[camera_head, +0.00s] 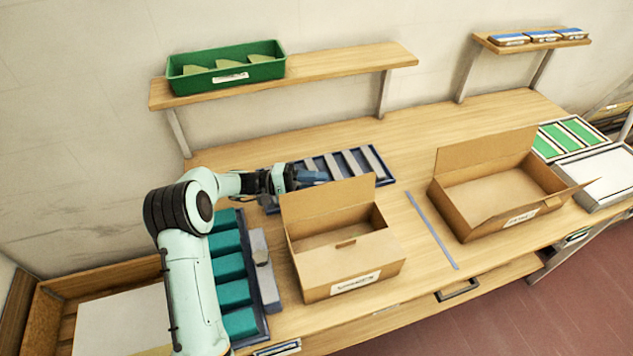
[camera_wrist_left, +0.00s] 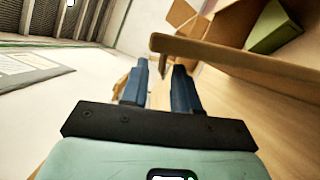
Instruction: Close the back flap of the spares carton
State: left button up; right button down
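Two open brown cartons stand on the bench, and their labels are too blurred to tell which is the spares carton. The left carton (camera_head: 350,270) has its back flap (camera_head: 327,203) standing up and a panel lying over the front of its opening. My left gripper (camera_head: 312,177) is just behind the left carton's back flap; contact cannot be told. In the left wrist view, the blue fingers (camera_wrist_left: 162,85) are apart with nothing visible between them. My right gripper is out of view.
A blue tray with grey bars (camera_head: 388,178) lies behind the left carton. Teal blocks (camera_head: 230,268) sit in a rack to its left. A shelf (camera_head: 340,65) with a green bin (camera_head: 228,68) hangs above.

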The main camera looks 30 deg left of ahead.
pick_arm(q)
grip_shut()
dwell(1.3)
